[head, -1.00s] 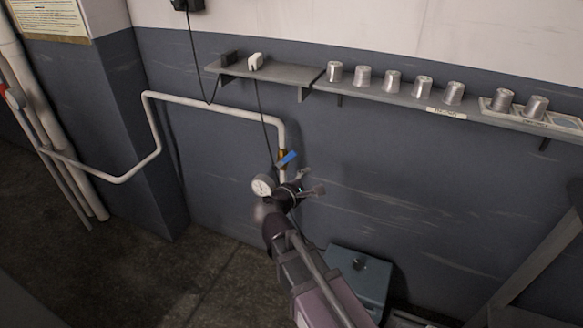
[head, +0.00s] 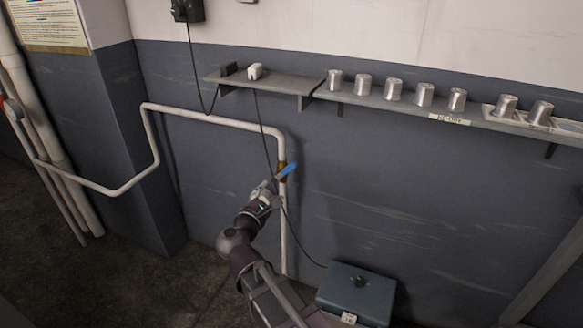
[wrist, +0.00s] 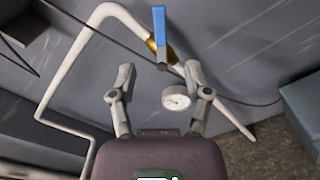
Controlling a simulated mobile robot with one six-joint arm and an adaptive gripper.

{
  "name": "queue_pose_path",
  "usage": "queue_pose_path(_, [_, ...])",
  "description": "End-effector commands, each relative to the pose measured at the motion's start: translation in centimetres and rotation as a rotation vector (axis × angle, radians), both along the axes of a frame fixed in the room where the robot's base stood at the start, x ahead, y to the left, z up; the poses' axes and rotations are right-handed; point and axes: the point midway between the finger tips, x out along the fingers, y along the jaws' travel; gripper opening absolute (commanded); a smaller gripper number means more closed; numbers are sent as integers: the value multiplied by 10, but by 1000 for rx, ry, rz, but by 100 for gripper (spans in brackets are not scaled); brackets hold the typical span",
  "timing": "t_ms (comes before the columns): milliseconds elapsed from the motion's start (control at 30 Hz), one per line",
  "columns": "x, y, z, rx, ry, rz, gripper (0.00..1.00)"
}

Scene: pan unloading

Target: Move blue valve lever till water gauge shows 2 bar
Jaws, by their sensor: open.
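The blue valve lever (head: 289,169) sticks out up and right from a brass valve on the white wall pipe in the head view. In the wrist view the lever (wrist: 159,28) points upward, beyond my fingertips. My gripper (wrist: 160,74) is open and empty, its fingers spread either side below the lever, apart from it. The round white water gauge (wrist: 175,98) shows between the fingers, nearer the right one; its reading is too small to tell. In the head view my gripper (head: 268,188) is just below and left of the lever, and my arm hides the gauge.
The white pipe (head: 200,113) runs along the wall and bends down at the valve. A dark cable hangs close by. A grey shelf (head: 262,85) with several metal cups (head: 363,85) is above. A blue-grey box (head: 357,290) sits low on the right.

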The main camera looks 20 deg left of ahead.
Motion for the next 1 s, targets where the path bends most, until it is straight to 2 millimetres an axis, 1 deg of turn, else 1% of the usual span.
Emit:
queue_pose_path(167, [13,0,0,0,1,-1,63])
queue_pose_path(267, [24,-1,0,1,0,-2,63])
queue_pose_path(800, [105,-7,0,1,0,-2,63])
queue_pose_path(1000, [125,-9,0,1,1,-1,63])
